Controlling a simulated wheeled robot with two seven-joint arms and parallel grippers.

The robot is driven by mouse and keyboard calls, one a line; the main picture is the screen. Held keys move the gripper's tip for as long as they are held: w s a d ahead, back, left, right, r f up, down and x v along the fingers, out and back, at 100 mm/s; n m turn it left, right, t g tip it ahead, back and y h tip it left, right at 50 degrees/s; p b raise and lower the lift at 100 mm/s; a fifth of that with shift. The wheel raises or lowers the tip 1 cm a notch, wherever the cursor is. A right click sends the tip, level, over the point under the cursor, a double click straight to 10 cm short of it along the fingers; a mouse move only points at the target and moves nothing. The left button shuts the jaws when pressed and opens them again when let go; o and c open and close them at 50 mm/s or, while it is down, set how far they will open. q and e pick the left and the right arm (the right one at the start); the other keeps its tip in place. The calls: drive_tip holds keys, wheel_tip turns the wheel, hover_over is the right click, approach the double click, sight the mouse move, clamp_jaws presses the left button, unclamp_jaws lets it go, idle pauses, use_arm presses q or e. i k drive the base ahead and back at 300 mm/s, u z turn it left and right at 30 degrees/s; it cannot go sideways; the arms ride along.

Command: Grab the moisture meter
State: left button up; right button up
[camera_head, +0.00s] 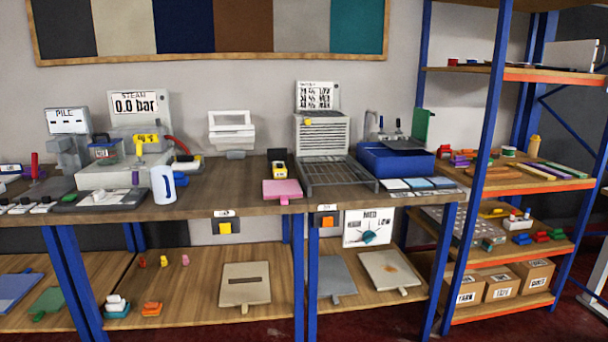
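A small yellow and dark handheld device (279,169) stands on the wooden bench (228,190), left of a grey slatted unit. It looks like the moisture meter, but its markings are too small to read. A pink block (282,190) sits just in front of it, near the bench's front edge. Neither of my grippers shows in the head view.
Left of it stand a white jug (163,185) and a steam machine (135,130) reading 0.0 bar. A wire rack (338,176) and blue bin (392,163) lie to the right. Bare bench top is free between jug and device. A blue-framed shelf (490,120) stands far right.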

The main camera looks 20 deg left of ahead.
sight(279, 174)
drive_tip(key=u, duration=0.85)
drive_tip(key=i, duration=1.65)
drive_tip(key=z, duration=0.4)
